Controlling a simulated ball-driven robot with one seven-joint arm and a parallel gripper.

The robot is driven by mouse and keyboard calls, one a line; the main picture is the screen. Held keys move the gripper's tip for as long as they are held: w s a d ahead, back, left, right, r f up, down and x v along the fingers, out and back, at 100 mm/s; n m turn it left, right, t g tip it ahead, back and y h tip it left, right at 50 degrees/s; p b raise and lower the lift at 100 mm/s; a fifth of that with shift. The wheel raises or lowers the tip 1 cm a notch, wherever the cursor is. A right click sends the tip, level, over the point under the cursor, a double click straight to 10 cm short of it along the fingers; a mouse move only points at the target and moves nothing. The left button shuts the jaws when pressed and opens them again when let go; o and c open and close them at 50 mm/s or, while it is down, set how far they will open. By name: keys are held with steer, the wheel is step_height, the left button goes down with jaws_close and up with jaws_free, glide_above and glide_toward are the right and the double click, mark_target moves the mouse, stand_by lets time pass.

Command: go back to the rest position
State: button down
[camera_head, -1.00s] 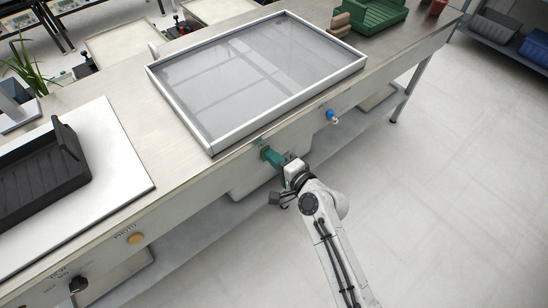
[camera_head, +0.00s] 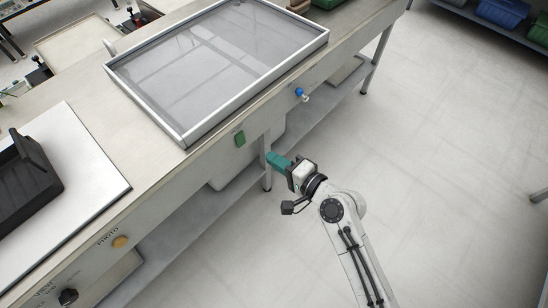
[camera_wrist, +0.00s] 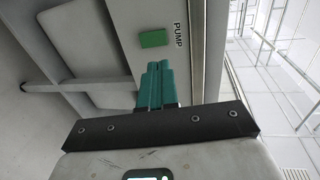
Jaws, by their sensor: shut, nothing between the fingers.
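My gripper (camera_head: 272,160) is in front of the bench's front panel, over the floor, at the middle of the head view. Its teal fingers are together and hold nothing. In the wrist view the fingers (camera_wrist: 156,82) point at the bench front, with a gap to it. A green rectangular button (camera_head: 240,139) sits on the front panel, up and left of the fingertips. It also shows in the wrist view (camera_wrist: 153,39), beside the label PUMP. The fingers do not appear to touch it.
The metal bench (camera_head: 160,180) carries a framed grey screen (camera_head: 188,137) and a black tray (camera_head: 30,185) on a white board (camera_head: 112,190). A blue knob (camera_head: 299,91), an orange button (camera_head: 120,242) and a black knob (camera_head: 68,297) project from its front. Open floor (camera_head: 450,180) lies at right.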

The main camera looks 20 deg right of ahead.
stand_by(0.3)
steer(key=s+d+r+n+g+h+p, duration=0.2)
steer(key=s+d+n+g+h+p, duration=0.2)
steer(key=s, duration=0.9)
steer(key=s+d+r+n+g+h+p, duration=0.2)
steer(key=s+d+n+g+h+p, duration=0.2)
steer(key=s+d+n+g, duration=0.3)
steer(key=s+d+g, duration=0.1)
steer(key=s+d, duration=0.3)
steer(key=s, duration=0.3)
steer(key=shift+s+d+r+n+g+p, duration=0.2)
steer(key=shift+r+n+g+p, duration=0.05)
steer(key=shift+n+g+p, duration=0.1)
